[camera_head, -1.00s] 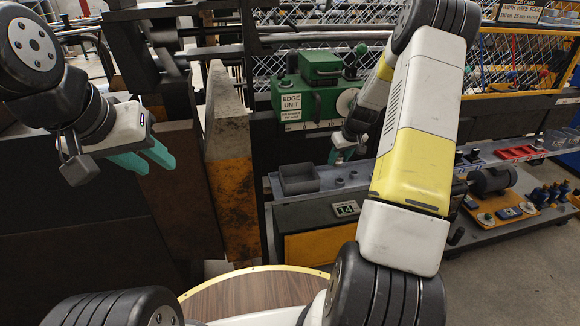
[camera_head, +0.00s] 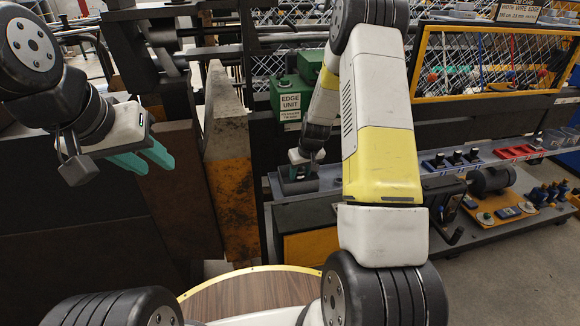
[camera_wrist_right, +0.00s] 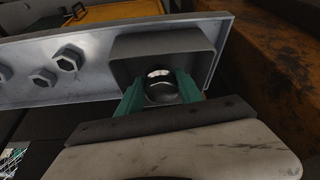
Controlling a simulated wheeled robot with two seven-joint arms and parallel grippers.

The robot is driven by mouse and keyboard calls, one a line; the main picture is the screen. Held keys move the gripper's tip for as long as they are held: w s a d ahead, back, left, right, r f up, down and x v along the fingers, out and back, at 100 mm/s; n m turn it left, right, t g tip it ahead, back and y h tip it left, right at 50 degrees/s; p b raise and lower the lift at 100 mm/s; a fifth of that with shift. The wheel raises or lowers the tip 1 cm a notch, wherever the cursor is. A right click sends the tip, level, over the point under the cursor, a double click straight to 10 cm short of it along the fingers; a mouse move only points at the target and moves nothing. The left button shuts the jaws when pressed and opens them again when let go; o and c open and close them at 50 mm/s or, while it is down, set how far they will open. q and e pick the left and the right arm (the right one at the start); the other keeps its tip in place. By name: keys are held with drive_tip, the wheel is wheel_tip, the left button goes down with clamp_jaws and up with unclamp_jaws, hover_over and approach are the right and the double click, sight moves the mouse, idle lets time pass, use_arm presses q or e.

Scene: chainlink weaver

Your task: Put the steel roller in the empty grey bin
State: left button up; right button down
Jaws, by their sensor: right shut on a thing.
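My right gripper (camera_head: 303,172) is at the small grey bin (camera_head: 297,188) on the bench ledge, partly covering it in the head view. In the right wrist view the green fingers (camera_wrist_right: 160,82) are shut on the steel roller (camera_wrist_right: 161,90), whose shiny round end shows between them. The grey bin (camera_wrist_right: 160,42) lies just beyond the fingertips, and the roller overlaps its opening. I cannot tell how far down inside the walls the roller is. My left gripper (camera_head: 150,163) is at the upper left, away from the bin, with its teal fingers apart and empty.
A green edge unit (camera_head: 289,97) stands behind the bin. Black fittings and a red tray (camera_head: 518,151) are on the right bench.

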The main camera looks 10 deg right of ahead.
sight(301, 175)
drive_tip(key=shift+a+f, duration=0.2)
drive_tip(key=shift+f, duration=1.25)
drive_tip(key=shift+f, duration=0.1)
drive_tip(key=c, duration=0.8)
unclamp_jaws()
drive_tip(key=shift+o, duration=0.2)
drive_tip(key=v, duration=1.2)
drive_tip(key=shift+w, duration=0.15)
drive_tip(key=s+a+v, duration=0.1)
drive_tip(key=a+v, duration=0.2)
drive_tip(key=v, duration=1)
drive_tip(key=s+a+r, duration=0.1)
drive_tip(key=s+r, duration=0.3)
drive_tip(key=s, duration=0.3)
drive_tip(key=s+a+r+m+t+y, duration=0.1)
drive_tip(key=s+r, duration=0.3)
drive_tip(key=s, duration=0.4)
drive_tip(key=s+a+r, duration=0.1)
drive_tip(key=s+r, duration=0.3)
drive_tip(key=s, duration=0.3)
drive_tip(key=shift+s+a+r+m+t, duration=0.2)
drive_tip(key=shift+s+a+m+t, duration=0.1)
drive_tip(key=shift+s+a, duration=0.05)
